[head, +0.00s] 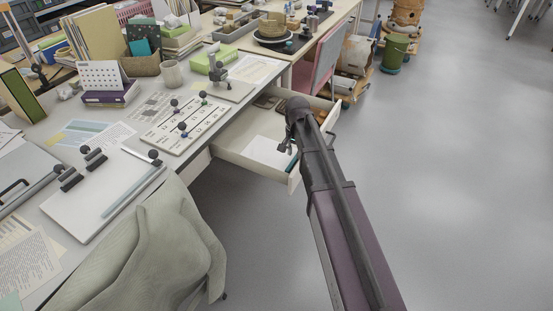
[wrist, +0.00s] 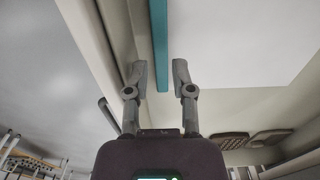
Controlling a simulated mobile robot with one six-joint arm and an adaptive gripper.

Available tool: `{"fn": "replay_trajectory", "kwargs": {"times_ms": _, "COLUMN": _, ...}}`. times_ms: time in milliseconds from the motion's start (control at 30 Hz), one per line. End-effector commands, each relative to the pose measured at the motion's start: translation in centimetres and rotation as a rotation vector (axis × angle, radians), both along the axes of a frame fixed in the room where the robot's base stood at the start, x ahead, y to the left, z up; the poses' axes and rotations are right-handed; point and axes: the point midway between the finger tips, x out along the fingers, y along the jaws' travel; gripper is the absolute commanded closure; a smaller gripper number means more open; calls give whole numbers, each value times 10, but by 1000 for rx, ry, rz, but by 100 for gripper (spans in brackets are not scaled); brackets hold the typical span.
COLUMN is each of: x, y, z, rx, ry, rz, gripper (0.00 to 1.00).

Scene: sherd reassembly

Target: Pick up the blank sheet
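The blank sheet (head: 264,151) is a plain white sheet lying flat in the open drawer (head: 231,157), near its front end. In the wrist view the sheet (wrist: 240,42) fills the upper right, beyond and right of the fingertips. My gripper (head: 286,146) is over the drawer at the sheet's right edge. In the wrist view my gripper (wrist: 159,76) has its two fingers apart, with nothing held between them. A teal strip (wrist: 159,45) runs along the sheet's left edge there, in line with the gap. I cannot tell how high the fingertips are above the sheet.
Dark items (head: 266,102) lie deeper in the drawer. The desk (head: 117,222) at left bears a white board with black clips (head: 103,192), a number card (head: 188,128) and a calendar (head: 101,75). A cloth (head: 160,245) drapes over a chair. The floor (head: 440,170) at right is clear.

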Motion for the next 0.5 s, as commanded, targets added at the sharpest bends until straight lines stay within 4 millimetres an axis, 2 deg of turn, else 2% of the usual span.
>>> {"fn": "replay_trajectory", "kwargs": {"times_ms": 33, "x": 1, "y": 0, "z": -8, "rx": 0, "ry": 0, "rz": 0, "gripper": 69}}
{"fn": "replay_trajectory", "kwargs": {"times_ms": 200, "x": 2, "y": 0, "z": -21, "rx": 0, "ry": 0, "rz": 0, "gripper": 69}}
{"fn": "replay_trajectory", "kwargs": {"times_ms": 500, "x": 2, "y": 0, "z": -36, "rx": 0, "ry": 0, "rz": 0, "gripper": 69}}
